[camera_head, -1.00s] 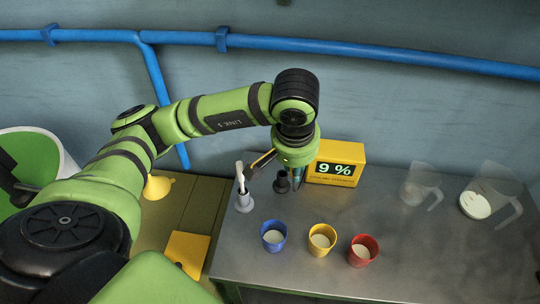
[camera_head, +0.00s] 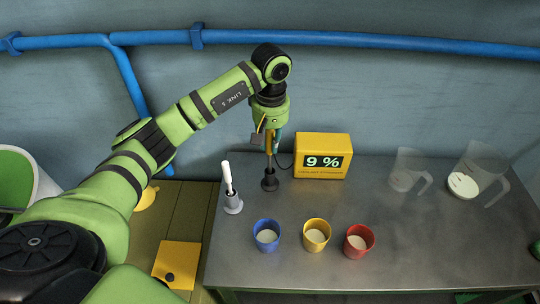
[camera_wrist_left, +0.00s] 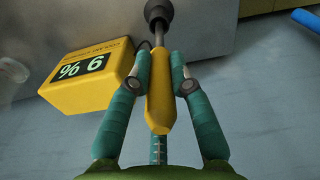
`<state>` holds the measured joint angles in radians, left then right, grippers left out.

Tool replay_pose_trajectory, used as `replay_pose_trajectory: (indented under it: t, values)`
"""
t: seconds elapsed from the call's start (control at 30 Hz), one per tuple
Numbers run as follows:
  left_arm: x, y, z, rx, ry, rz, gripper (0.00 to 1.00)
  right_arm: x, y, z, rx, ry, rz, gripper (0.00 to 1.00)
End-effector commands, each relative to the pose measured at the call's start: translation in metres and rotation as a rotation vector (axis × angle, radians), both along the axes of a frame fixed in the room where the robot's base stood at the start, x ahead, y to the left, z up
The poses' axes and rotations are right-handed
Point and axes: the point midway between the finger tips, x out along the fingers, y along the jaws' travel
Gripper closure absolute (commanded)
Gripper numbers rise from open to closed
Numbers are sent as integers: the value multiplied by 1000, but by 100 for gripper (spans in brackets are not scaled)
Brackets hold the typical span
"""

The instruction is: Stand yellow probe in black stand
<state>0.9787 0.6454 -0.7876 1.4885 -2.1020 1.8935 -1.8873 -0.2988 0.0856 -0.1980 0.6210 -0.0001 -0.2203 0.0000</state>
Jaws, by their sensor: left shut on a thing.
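The yellow probe (camera_head: 268,145) is upright in my left gripper (camera_head: 272,138), above the black stand (camera_head: 270,182). In the left wrist view the fingers of my left gripper (camera_wrist_left: 182,88) are shut on the probe's yellow handle (camera_wrist_left: 158,95). Its thin grey shaft points to the black stand (camera_wrist_left: 158,12) and meets its top in the picture. How far the tip is inside the stand cannot be told. The stand is on the metal cart top, left of the yellow display box. My right gripper is not in view.
The yellow display box (camera_head: 322,155) reads 9 %. A grey stand (camera_head: 233,205) with a white stick is left of the black stand. Blue (camera_head: 267,236), yellow (camera_head: 316,236) and red (camera_head: 358,241) cups are in front. Clear jugs (camera_head: 408,170) are at right.

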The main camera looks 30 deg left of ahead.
Motion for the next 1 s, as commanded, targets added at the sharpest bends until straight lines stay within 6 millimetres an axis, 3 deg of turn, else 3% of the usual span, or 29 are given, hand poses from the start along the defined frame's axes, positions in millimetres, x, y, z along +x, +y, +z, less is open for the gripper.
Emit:
replay_pose_trajectory:
  t: [0.4, 0.8, 0.83, 0.87, 1.0]
  values:
    - [0, -1, -44, -1, 1, 0, 100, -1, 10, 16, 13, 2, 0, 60]
    - [1, 0, -52, 1, -3, -1, 100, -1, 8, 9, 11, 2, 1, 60]
    - [0, 0, -50, 0, -2, -1, 67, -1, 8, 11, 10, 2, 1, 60]
    - [0, 0, -50, 0, -2, -1, 55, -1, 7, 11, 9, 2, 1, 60]
    - [0, 0, -50, 0, -2, -1, 55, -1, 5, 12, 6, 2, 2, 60]
